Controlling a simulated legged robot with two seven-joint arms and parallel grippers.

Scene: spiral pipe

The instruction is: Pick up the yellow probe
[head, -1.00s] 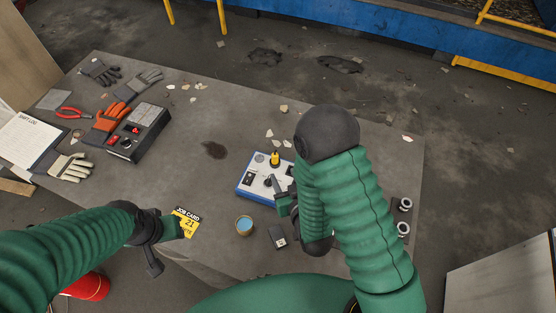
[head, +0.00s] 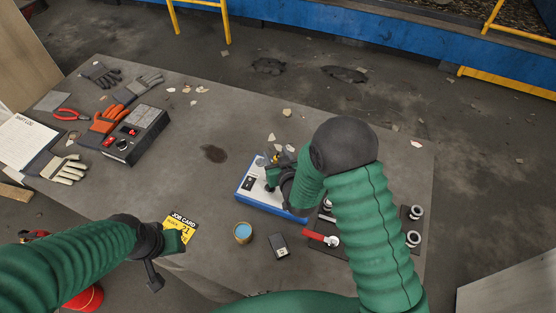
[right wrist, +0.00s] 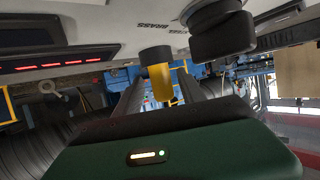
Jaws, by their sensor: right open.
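The yellow probe (right wrist: 161,84) stands out from the white panel of a blue-edged instrument box (head: 246,190) in the right wrist view, with a black collar where it meets the panel. In the head view my right gripper mostly hides it. My right gripper (head: 270,172) is at the top of the box. In the right wrist view (right wrist: 160,92) its two dark fingers are apart, one on each side of the probe. My left gripper (head: 177,241) hangs over the table's front edge beside the yellow job card (head: 182,224); its jaws are too small to read.
A dark round knob (right wrist: 222,32) sits close beside the probe on the panel. A blue-topped tin (head: 243,232), a grey meter (head: 279,246), and a dark mat with a red-handled tool (head: 316,237) and metal rings lie near. Gloves and pliers (head: 70,115) are far left.

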